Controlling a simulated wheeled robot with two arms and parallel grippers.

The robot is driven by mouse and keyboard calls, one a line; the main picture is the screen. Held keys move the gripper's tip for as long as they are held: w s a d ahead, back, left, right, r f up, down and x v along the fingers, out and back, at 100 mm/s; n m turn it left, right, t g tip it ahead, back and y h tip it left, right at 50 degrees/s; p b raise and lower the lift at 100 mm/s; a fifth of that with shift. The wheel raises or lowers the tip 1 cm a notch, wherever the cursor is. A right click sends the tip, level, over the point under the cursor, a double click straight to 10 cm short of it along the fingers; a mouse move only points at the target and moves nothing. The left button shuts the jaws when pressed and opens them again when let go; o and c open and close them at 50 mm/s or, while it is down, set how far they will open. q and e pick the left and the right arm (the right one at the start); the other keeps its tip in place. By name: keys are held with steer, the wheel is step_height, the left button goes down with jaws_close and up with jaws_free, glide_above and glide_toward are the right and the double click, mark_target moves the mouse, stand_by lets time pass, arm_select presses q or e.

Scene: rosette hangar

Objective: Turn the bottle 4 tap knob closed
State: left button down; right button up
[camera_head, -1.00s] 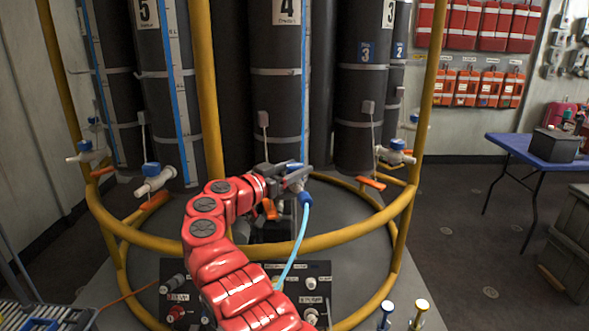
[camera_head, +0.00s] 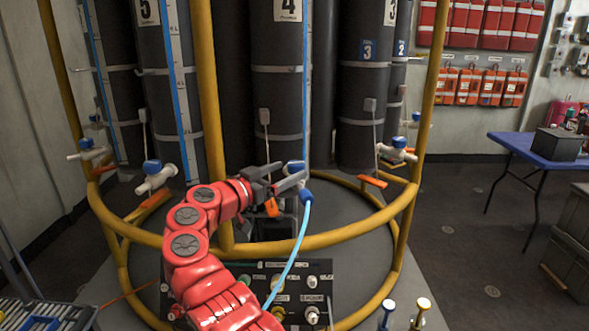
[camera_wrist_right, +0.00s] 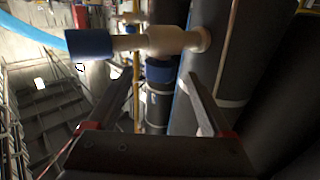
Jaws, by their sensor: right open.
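Bottle 4 (camera_head: 281,95) is the tall dark cylinder at centre with a "4" label. Its tap, with a blue knob (camera_head: 295,166), is low at its front, partly hidden by my right gripper. A light blue hose (camera_head: 290,265) hangs from the tap's dark blue end fitting (camera_head: 306,197). In the right wrist view the pale tap body (camera_wrist_right: 165,41) lies across the top, with the blue knob (camera_wrist_right: 158,70) below it. My right gripper (camera_head: 288,180) is open and empty; its fingers stand either side of the knob in that view, and contact cannot be told. My left gripper is out of view.
A yellow ring rail (camera_head: 325,239) and uprights (camera_head: 208,90) surround the bottles, close to my right arm. A control panel (camera_head: 290,290) sits below. Neighbouring taps (camera_head: 155,177) stick out at left and right.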

steer(key=v, duration=1.3)
